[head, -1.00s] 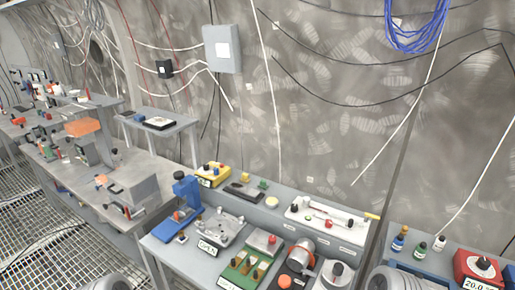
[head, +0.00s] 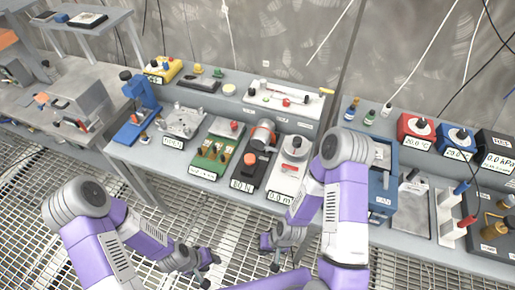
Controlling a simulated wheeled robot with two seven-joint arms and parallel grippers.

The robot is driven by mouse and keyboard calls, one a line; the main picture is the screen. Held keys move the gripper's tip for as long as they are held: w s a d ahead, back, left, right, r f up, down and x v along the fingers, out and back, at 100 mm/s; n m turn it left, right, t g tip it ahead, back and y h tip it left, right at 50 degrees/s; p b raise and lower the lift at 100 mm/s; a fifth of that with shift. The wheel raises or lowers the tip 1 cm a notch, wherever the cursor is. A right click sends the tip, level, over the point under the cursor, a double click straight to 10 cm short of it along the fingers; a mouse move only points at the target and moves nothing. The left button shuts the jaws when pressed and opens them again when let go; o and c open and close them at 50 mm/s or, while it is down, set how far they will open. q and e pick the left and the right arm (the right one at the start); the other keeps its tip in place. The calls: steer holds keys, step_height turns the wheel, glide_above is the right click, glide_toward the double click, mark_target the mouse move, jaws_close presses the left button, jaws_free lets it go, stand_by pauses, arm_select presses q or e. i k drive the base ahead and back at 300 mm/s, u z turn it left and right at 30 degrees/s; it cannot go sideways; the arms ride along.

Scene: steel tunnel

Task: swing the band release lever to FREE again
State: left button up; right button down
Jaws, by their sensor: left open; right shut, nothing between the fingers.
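I cannot read a FREE mark or pick out the band release lever for certain. A black unit with an orange knob and a grey-and-orange cylinder (head: 263,136) stands at the front of the middle bench. To its right is a white unit (head: 288,171) with a round knob and a plate reading about 0.0. A white panel (head: 282,99) with a slim bar and a red knob lies behind them. My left gripper (head: 208,268) is open and empty, low over the floor grating. My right gripper (head: 270,255) is shut and empty, below the bench's front edge. Neither touches a device.
A green board (head: 216,149), a grey clamp plate (head: 181,122) and a blue press (head: 141,100) stand to the left. A blue frame (head: 380,185) is partly behind my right arm. Red (head: 416,132) and blue (head: 455,141) boxes stand right. Free room lies over the grating.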

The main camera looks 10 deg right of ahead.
mark_target(268, 148)
steer(key=u, duration=1.35)
steer(key=k, duration=0.9)
steer(key=z, duration=0.8)
steer(key=i, duration=0.5)
